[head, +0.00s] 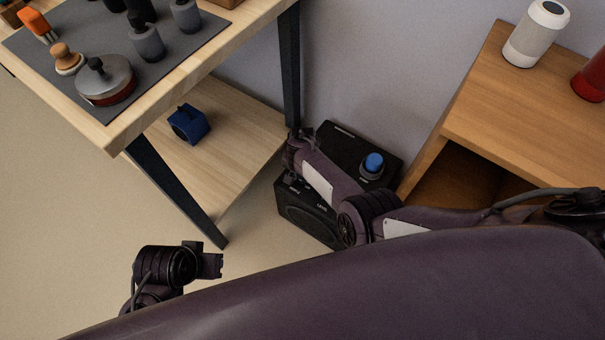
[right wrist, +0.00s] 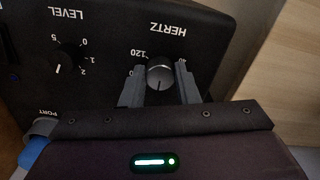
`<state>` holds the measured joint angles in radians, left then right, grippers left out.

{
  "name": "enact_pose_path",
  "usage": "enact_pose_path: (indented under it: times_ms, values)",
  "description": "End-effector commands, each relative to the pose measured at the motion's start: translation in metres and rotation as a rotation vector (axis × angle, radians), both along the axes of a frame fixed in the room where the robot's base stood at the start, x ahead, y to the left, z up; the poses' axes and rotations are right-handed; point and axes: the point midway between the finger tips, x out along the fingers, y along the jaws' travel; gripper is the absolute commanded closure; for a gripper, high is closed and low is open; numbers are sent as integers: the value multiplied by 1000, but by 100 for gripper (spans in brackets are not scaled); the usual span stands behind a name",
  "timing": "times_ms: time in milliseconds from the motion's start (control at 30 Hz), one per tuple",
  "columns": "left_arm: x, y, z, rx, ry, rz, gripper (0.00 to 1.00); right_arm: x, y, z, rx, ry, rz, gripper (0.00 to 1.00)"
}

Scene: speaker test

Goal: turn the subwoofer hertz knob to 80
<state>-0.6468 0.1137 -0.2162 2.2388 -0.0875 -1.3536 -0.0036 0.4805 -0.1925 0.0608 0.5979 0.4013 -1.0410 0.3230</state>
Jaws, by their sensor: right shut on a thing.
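The black subwoofer (head: 306,222) stands on the floor between the table and the wooden cabinet. In the right wrist view its panel shows upside down. The round hertz knob (right wrist: 160,73) has a dark pointer line toward the bottom of the picture; labels 120 and 40 show, and the others are partly hidden by my fingers. My right gripper (right wrist: 160,84) is shut on this knob, a finger on either side. In the head view my right gripper (head: 291,179) is at the panel and the knob is hidden. My left gripper (head: 215,264) is over the floor, away from the subwoofer; its jaw opening is unclear.
The level knob (right wrist: 68,58) sits beside the hertz knob. A blue-topped cylinder (head: 373,163) stands on the subwoofer. The table's dark leg (head: 291,75) is close behind my right gripper. The cabinet (head: 490,75) stands at right. A blue object (head: 188,124) lies on the lower shelf.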

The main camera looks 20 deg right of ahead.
Motion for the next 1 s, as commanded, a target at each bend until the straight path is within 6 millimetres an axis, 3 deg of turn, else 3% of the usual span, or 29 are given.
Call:
enact_pose_path:
  times_ms: [433, 467, 600, 1000]
  values:
    - [-1, 1, 0, 4, -1, -4, 64, 0, 0, 0, 0, 0, -8, 95]
    - [-1, 1, 0, 4, -1, -4, 64, 0, 0, 0, 0, 0, -8, 69]
    - [-1, 1, 0, 4, -1, -4, 64, 0, 0, 0, 0, 0, -8, 51]
    - [-2, 2, 6, 7, 7, 1, 64, 0, 0, 8, 0, 0, -8, 50]
